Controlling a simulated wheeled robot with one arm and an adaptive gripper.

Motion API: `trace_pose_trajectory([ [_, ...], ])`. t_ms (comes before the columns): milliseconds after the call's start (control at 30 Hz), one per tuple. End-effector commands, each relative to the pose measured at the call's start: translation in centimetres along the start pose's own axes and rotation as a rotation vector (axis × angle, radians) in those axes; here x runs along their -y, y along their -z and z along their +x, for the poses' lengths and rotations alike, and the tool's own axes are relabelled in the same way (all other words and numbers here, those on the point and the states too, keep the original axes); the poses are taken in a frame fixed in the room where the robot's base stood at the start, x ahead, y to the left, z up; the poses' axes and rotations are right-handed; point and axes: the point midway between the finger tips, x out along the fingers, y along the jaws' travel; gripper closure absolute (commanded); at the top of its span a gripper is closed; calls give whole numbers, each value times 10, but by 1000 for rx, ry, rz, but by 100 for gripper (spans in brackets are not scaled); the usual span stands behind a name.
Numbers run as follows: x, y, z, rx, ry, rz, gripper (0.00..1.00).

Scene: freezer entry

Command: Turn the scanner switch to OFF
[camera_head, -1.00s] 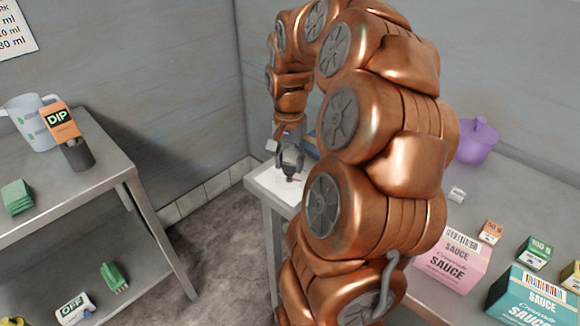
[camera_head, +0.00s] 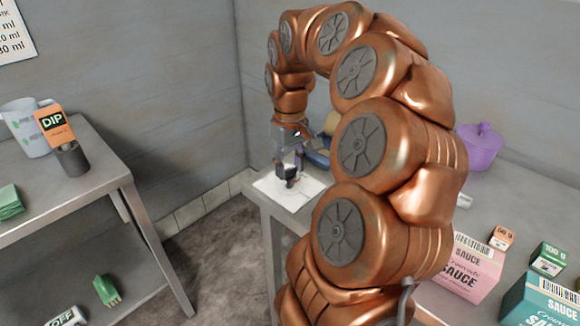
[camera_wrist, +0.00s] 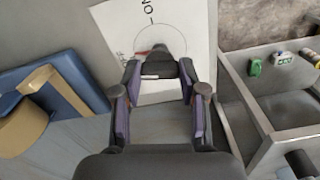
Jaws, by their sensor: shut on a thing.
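The scanner switch is a dark knob (camera_wrist: 160,52) on a white plate (camera_wrist: 192,22) at the far left end of the right-hand table. In the head view the knob (camera_head: 285,181) stands on the white plate (camera_head: 312,190). On the plate, "ON" and an arc line show beyond the knob. Lettering at the left is partly hidden.
A blue-and-tan object (camera_wrist: 60,92) lies left of the plate. Sauce cartons (camera_head: 470,267), small boxes and a purple pot (camera_head: 479,144) stand on the right-hand table. The left-hand table (camera_head: 75,195) holds a jug, an orange DIP packet and a green sponge.

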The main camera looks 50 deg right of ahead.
Motion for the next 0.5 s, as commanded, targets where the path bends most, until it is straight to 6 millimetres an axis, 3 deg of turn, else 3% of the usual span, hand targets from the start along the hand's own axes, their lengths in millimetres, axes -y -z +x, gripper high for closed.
trace_pose_trajectory([
  [500,0,0,-1,-2,-2,-213,93],
])
